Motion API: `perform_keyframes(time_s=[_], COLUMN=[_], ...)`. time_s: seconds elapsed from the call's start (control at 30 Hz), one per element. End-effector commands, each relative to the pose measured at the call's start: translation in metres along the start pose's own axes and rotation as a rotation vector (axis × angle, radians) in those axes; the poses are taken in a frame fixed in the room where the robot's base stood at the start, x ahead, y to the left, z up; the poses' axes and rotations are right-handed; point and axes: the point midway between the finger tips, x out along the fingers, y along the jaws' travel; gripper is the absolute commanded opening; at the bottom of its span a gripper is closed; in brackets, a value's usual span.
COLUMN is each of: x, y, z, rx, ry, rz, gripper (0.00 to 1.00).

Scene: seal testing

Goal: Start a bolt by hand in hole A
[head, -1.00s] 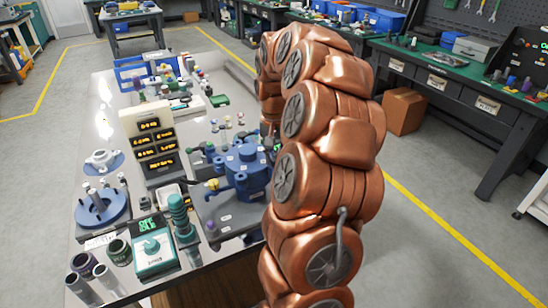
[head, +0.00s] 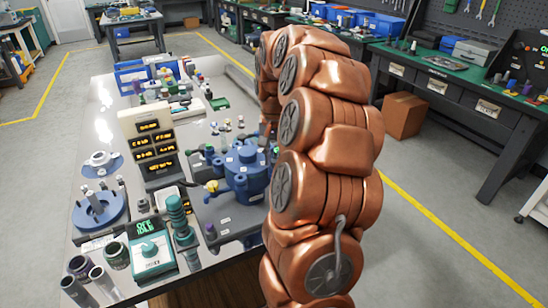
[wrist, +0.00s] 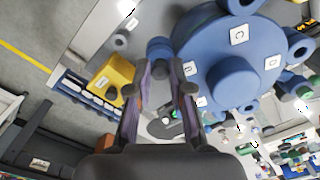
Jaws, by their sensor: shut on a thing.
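The blue round fixture (head: 246,180) stands on a grey plate at the right edge of the bench, partly behind my arm in the head view. In the wrist view its lid (wrist: 205,60) has lettered white tags and several lugs around its rim; C and D are readable. My gripper (wrist: 162,66) has its two fingertips close together at a blue lug (wrist: 158,47) on the lid's left side. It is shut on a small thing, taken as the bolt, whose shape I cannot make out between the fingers. Whether it sits in hole A I cannot tell. My gripper is hidden in the head view.
A black display stand (head: 155,155), a teal-topped box (head: 150,257) and a blue round base with posts (head: 100,212) crowd the bench's left side. A yellow block (wrist: 110,80) lies beside the fixture in the wrist view. Dark cylinders (head: 80,268) stand at the near left corner.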

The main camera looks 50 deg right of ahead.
Motion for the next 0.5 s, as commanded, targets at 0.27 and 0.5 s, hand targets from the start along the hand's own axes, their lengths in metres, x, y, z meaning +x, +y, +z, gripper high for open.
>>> perform_keyframes(time_s=[0.27, 0.5], x=[0.0024, 0.0029], y=[0.0004, 0.0004], z=[0.0004, 0.0009], rx=[0.024, 0.080], ry=[-0.003, -0.005], rz=[0.002, 0.002], gripper=[0.00, 0.00])
